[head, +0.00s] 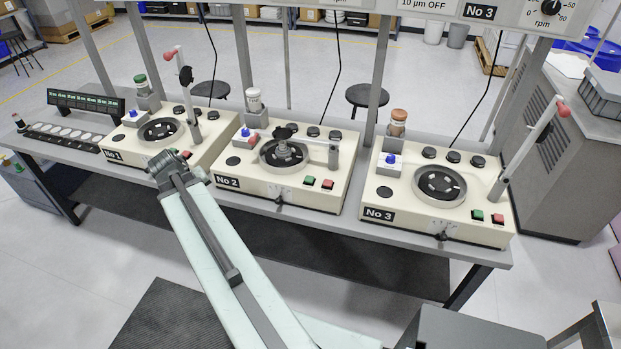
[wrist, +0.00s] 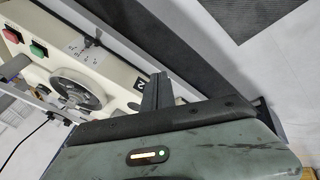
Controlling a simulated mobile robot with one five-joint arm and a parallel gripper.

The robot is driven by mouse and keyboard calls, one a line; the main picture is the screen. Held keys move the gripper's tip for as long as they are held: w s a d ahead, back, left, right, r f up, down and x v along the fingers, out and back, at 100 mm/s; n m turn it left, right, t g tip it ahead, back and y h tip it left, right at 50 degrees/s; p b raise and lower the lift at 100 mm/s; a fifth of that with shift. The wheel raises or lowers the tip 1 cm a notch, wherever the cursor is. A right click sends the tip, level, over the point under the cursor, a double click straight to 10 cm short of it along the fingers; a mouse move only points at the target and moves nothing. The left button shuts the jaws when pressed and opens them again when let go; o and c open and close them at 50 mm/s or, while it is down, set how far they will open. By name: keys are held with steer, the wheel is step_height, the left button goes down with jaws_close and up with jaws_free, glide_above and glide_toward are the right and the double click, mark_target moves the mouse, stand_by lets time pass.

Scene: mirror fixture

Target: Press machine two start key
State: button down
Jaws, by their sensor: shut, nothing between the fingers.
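Machine No 2 (head: 240,198) is the cream unit in the middle of the bench in the head view. Its green key (head: 309,181) and red key (head: 327,184) sit at the front right of its top. Its arm lies lowered over the round plate. My gripper (head: 168,162) is shut and empty, left of machine No 2, in front of machine No 1's right end in the picture, apart from the keys. In the wrist view, my gripper (wrist: 157,92) shows before a cream machine with a green key (wrist: 38,50) and a red key (wrist: 12,35); its label is partly hidden.
Machine No 1 (head: 113,156) stands left and machine No 3 (head: 379,214) right, both with red-tipped levers raised. Grey posts (head: 377,75) rise behind the machines. A rack with discs (head: 75,137) lies at the bench's left end. A grey cabinet (head: 570,150) stands at right.

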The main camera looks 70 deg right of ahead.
steer(key=s+d+r+m+g+h, duration=0.2)
steer(key=s+d+r+m, duration=0.1)
steer(key=s+d, duration=1.05)
step_height(320, 180, up, 2)
steer(key=m+g+h, duration=0.1)
steer(key=m+h, duration=0.1)
glide_above(308, 180)
steer(key=shift+r, duration=0.1)
step_height(308, 180, down, 9)
steer(key=b, duration=0.8)
steer(key=shift+b, duration=0.4)
steer(key=shift+r, duration=0.1)
steer(key=shift+f+b, duration=0.35)
steer(key=shift+f, duration=0.1)
